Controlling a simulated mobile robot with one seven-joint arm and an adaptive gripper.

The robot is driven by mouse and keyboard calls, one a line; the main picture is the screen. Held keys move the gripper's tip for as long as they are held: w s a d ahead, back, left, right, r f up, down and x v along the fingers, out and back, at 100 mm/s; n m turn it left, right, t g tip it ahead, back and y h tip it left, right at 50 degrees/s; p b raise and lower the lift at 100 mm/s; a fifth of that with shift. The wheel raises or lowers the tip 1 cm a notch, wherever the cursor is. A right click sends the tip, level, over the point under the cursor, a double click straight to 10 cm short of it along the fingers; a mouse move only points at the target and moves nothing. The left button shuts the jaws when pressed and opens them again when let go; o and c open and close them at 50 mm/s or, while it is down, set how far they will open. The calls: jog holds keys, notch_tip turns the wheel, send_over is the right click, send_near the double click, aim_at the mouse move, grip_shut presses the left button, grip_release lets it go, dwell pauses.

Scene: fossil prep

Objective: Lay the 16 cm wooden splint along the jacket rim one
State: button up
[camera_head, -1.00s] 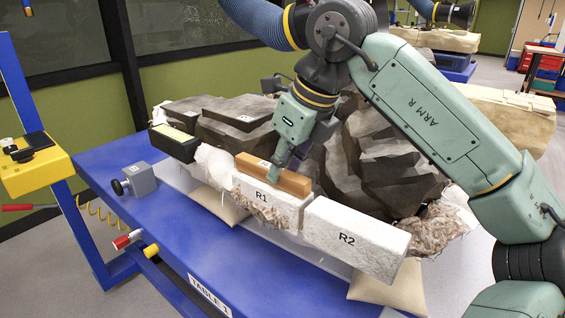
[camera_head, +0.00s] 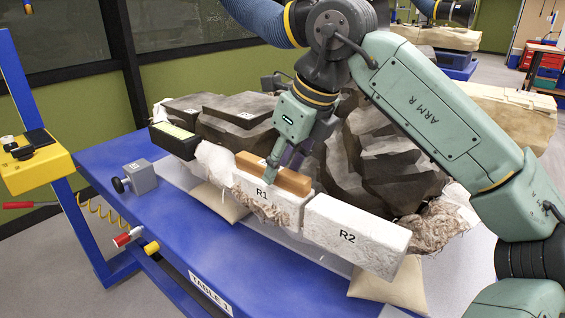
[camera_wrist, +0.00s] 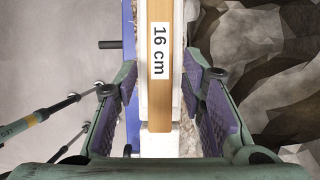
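The wooden splint (camera_head: 291,181), a tan bar, lies lengthwise on top of the white jacket rim block R1 (camera_head: 250,187). In the wrist view the splint (camera_wrist: 159,112) bears the label "16 cm" and runs along the pale rim. My gripper (camera_wrist: 161,75) is open around the splint, one purple-padded finger on each side with a gap between pad and wood. In the head view my gripper (camera_head: 282,172) is low over the middle of the splint and hides part of it.
White block R2 (camera_head: 348,238) continues the rim at the right. Dark rock (camera_head: 395,165) rises close behind the rim. A dark tray (camera_head: 174,141) is at the rim's left end. A grey block with a knob (camera_head: 140,178) sits on the blue table (camera_head: 215,245), whose front is mostly clear.

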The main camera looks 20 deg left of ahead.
jog(key=shift+o, duration=0.4)
jog(key=v, duration=1.2)
jog(key=shift+s, duration=0.1)
